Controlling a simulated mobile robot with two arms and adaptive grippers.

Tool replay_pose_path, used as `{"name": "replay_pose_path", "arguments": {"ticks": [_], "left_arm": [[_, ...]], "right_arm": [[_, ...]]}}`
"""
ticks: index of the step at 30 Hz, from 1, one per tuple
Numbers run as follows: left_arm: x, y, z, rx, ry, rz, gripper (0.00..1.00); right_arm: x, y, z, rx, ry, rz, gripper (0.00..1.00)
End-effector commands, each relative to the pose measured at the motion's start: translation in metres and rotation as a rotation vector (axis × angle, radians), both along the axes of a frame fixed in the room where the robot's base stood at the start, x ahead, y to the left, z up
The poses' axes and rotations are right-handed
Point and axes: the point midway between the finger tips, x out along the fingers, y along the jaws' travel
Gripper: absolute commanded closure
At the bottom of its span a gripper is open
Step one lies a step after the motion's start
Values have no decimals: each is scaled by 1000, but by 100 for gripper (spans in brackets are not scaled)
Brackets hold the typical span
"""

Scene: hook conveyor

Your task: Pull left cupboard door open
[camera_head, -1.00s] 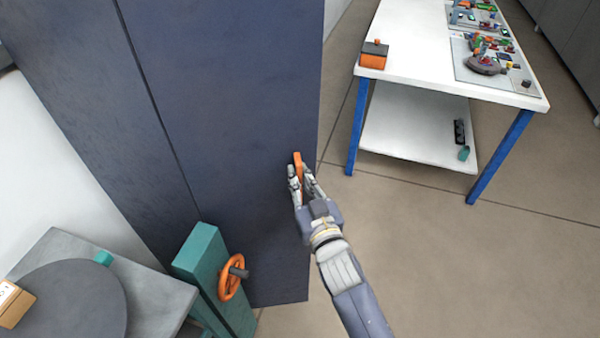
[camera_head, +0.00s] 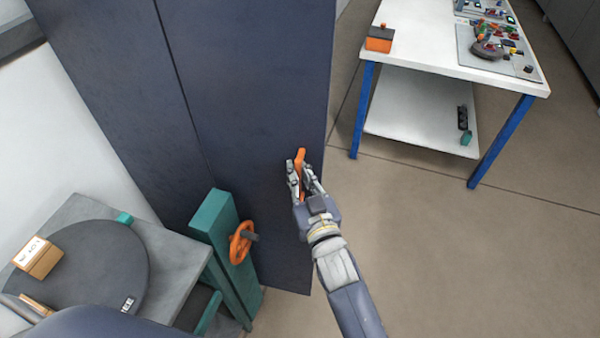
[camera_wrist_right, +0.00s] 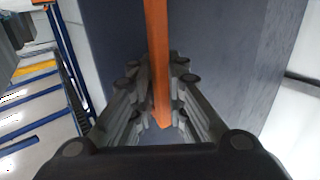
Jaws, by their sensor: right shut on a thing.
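The dark blue cupboard (camera_head: 110,90) stands at the centre left of the head view. A vertical seam parts its panels, and the door panel (camera_head: 250,90) to the right of the seam carries an upright orange handle (camera_head: 300,158) near its right edge. My right gripper (camera_head: 303,178) is shut on this handle. In the right wrist view, the orange handle (camera_wrist_right: 158,60) runs between the fingers of the right gripper (camera_wrist_right: 160,105), with the dark door surface behind. Whether the door stands ajar cannot be told. My left gripper is out of view.
A green post (camera_head: 222,235) with an orange handwheel (camera_head: 241,242) stands close in front of the cupboard. A grey table (camera_head: 180,262) with a round dark plate and boxes is at lower left. A white table (camera_head: 430,45) with blue legs stands right. Floor (camera_head: 450,240) between is clear.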

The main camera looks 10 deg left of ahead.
Motion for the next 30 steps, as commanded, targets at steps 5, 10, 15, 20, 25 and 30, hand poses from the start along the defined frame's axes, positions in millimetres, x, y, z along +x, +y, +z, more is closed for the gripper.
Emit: {"name": "replay_pose_path", "arguments": {"ticks": [5,10,15,20,25,30], "left_arm": [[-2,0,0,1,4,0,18],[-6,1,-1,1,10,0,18],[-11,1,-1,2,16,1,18],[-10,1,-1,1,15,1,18],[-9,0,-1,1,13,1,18],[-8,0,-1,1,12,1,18]], "right_arm": [[0,0,0,0,0,0,74],[0,0,0,0,0,0,68],[0,0,0,0,0,0,68],[-8,-5,0,1,1,0,68],[-34,-21,-2,0,2,0,68],[-65,-39,-1,-1,3,0,68]]}}
